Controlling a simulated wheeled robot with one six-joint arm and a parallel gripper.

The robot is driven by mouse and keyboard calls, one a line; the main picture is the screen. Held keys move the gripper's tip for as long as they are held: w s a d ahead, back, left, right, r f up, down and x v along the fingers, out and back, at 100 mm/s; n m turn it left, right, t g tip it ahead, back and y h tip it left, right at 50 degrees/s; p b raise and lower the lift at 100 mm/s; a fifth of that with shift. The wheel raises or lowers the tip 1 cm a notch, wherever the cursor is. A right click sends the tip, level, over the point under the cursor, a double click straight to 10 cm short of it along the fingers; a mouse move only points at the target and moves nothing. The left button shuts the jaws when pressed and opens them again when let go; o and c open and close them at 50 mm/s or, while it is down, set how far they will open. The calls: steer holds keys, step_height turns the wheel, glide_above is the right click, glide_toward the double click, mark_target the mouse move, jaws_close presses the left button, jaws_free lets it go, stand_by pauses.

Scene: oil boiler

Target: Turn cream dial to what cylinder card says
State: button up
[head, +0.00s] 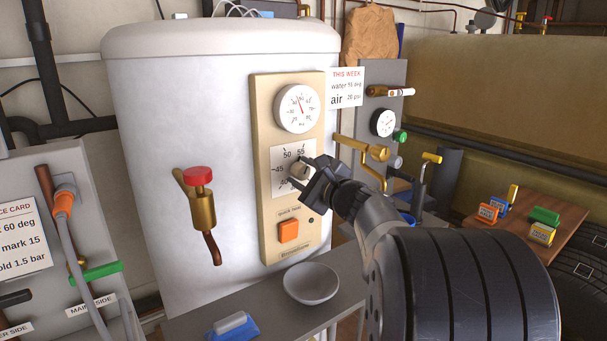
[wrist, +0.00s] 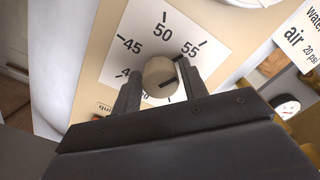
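The round cream dial (wrist: 160,76) sits on a white scale plate on the cream panel (head: 262,150) of the white cylinder (head: 150,130). The plate shows 45, 50 and 55; other figures are partly hidden. The dial's dark line points right, below the 55 mark, in the wrist view. My gripper (wrist: 160,86) has one finger on each side of the dial, seemingly touching it. In the head view my gripper (head: 312,182) covers part of the dial. A "THIS WEEK" card (head: 346,88) beside the panel reads water, apparently 55 deg, and air 20 psi.
A gauge (head: 297,108) is above the dial and an orange button (head: 288,231) below. A red-topped brass tap (head: 200,205) protrudes at left. A bowl (head: 311,283) stands on the shelf below. Another card (head: 22,240) at far left reads 60 deg, mark 15.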

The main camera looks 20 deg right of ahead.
steer(key=shift+o, duration=1.3)
steer(key=s+d, duration=0.1)
steer(key=s, duration=0.9)
steer(key=shift+s+d, duration=0.35)
steer(key=shift+w, duration=0.15)
steer(key=w, duration=0.3)
steer(key=w+a, duration=0.1)
steer(key=w, duration=0.6)
steer(key=shift+w+a, duration=0.15)
steer(key=shift+a, duration=0.2)
steer(key=shift+w+r, duration=0.1)
steer(key=shift+w, duration=0.05)
steer(key=shift+p, duration=0.4)
